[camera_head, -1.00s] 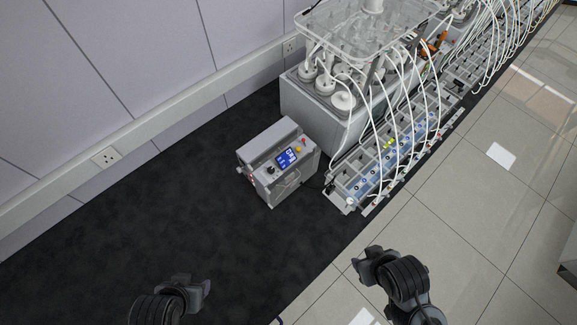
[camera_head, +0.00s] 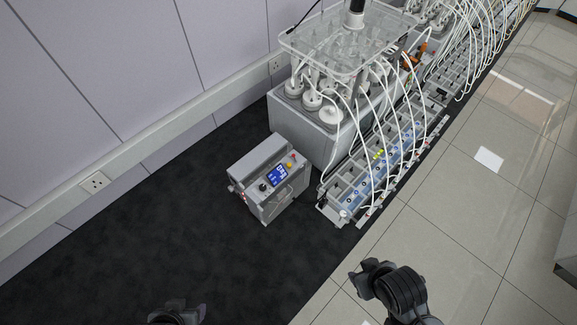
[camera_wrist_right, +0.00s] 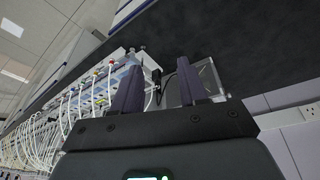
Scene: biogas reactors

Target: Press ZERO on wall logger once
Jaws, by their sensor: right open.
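No wall-mounted logger or ZERO label can be made out in either view. A grey instrument box (camera_head: 270,180) with a blue lit display (camera_head: 278,175), a dark knob and small coloured buttons stands on the dark bench; its lettering is too small to read. My right gripper (camera_wrist_right: 158,66) is open and empty in the right wrist view, its two dark fingers apart. In the head view, dark parts of my right arm show at the lower right, apart from the instrument box. My left gripper's fingers are not visible.
A grey water bath (camera_head: 310,127) with bottles and a clear lid stands behind the box. A tubed rack (camera_head: 385,160) runs to its right. White tubes also hang in the right wrist view (camera_wrist_right: 65,115). The dark bench (camera_head: 130,250) is clear at left.

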